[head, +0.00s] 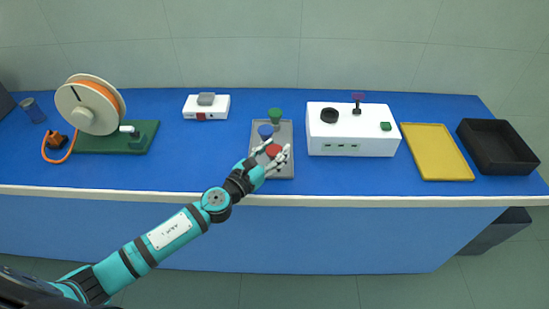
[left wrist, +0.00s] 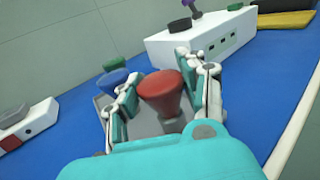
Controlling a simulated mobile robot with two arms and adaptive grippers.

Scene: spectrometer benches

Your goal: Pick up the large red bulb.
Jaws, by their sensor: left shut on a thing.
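The large red bulb (head: 273,151) is at the near end of the grey tray (head: 285,172). My left gripper (head: 273,156) is around it, one finger on each side, and shut on it. In the left wrist view the red bulb (left wrist: 160,88) has a wide round top and narrows downward between the fingers (left wrist: 160,100). Its lower end is partly hidden, so I cannot tell whether it touches the tray. A blue bulb (head: 265,130) and a green bulb (head: 275,115) stand behind it in the tray. My right gripper is not in view.
A white box (head: 352,145) with a black round part and a purple-topped piece stands right of the tray. Further right are a yellow tray (head: 436,168) and a black bin (head: 497,147). A small white device (head: 190,107) and a cable reel (head: 90,105) are left. Blue bench is clear between.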

